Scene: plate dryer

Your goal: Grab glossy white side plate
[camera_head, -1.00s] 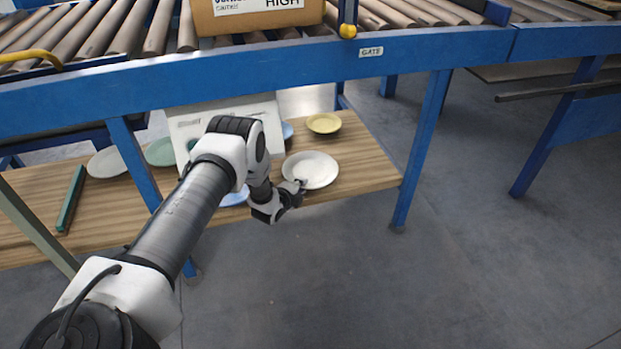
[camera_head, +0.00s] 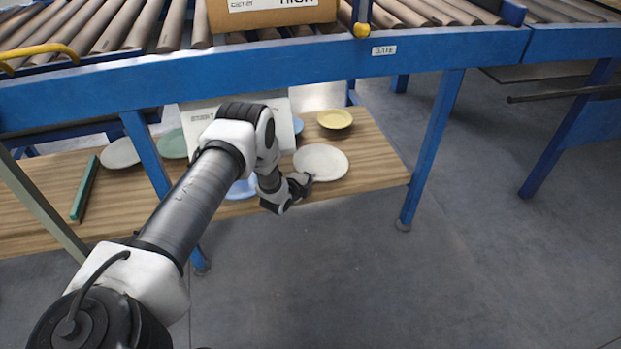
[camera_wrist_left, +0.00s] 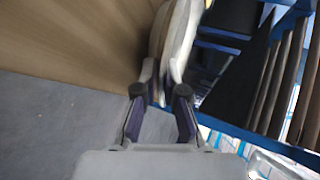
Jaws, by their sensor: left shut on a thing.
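A white side plate (camera_head: 321,162) is near the right part of the wooden shelf, by its front edge, in the head view. My left gripper (camera_head: 303,184) is at the plate's near left rim. In the left wrist view the plate (camera_wrist_left: 178,40) shows edge-on, with its rim between the fingertips of my left gripper (camera_wrist_left: 161,92), which is shut on it. I cannot tell whether the plate is clear of the shelf. My right gripper is not in view.
The wooden shelf (camera_head: 375,165) lies under a blue conveyor frame (camera_head: 250,67); a blue leg (camera_head: 433,145) stands right of the plate. A yellow plate (camera_head: 334,119), a blue plate (camera_head: 242,188) and a white panel (camera_head: 197,118) are nearby. Floor in front is clear.

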